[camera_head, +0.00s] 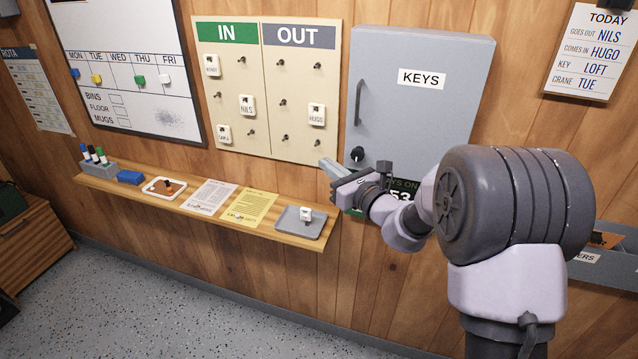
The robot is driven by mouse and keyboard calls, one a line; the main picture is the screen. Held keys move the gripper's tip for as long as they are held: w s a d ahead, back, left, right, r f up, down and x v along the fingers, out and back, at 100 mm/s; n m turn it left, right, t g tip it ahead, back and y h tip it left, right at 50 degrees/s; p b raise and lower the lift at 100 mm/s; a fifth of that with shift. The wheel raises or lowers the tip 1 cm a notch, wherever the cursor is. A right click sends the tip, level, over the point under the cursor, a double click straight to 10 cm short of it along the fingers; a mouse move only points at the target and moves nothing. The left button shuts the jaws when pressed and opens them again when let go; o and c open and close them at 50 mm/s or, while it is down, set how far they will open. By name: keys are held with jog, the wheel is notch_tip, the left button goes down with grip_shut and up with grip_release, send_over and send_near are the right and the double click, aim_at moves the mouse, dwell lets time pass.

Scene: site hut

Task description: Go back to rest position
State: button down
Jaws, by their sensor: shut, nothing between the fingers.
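My gripper (328,166) is shut and empty. It reaches in from the right and points left, in front of the lower left corner of the grey key cabinet (425,115). The cabinet door is closed, with a handle on its left side and a dark round knob near the fingers. My wrist and arm hide part of a dark green sign below the cabinet. I cannot tell the gap between the fingers and the wall.
The IN/OUT board (268,95) hangs left of the cabinet, with several name tags. Floor at lower left is clear.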

jog(key=s+a+r+n+g+y+b, duration=0.1)
jog(key=s+a+n+g, duration=0.2)
jog(key=s, duration=0.5)
jog(key=s+a+r+n+g+b, duration=0.1)
jog(key=s+n+g, duration=0.2)
jog(key=s+n, duration=0.4)
jog(key=s+a+r+n+g+y+b, duration=0.1)
jog(key=s+a+n+g, duration=0.2)
jog(key=s, duration=0.7)
jog(key=s+d+f+n+g+h+b, duration=0.1)
jog(key=s+d+f+n+h, duration=0.25)
jog(key=s, duration=0.25)
jog(key=s+d+f+n+h+b, duration=0.1)
jog(key=s+d+f+n+h, duration=0.25)
jog(key=s+d, duration=0.2)
jog(key=s+d+f+n+t+h, duration=0.1)
jog(key=s+d+n+h, duration=0.2)
jog(key=d, duration=0.6)
jog(key=shift+s+f+n+h+b, duration=0.25)
jog(key=shift+s+n+h+b, duration=0.2)
jog(key=shift+n, duration=0.15)
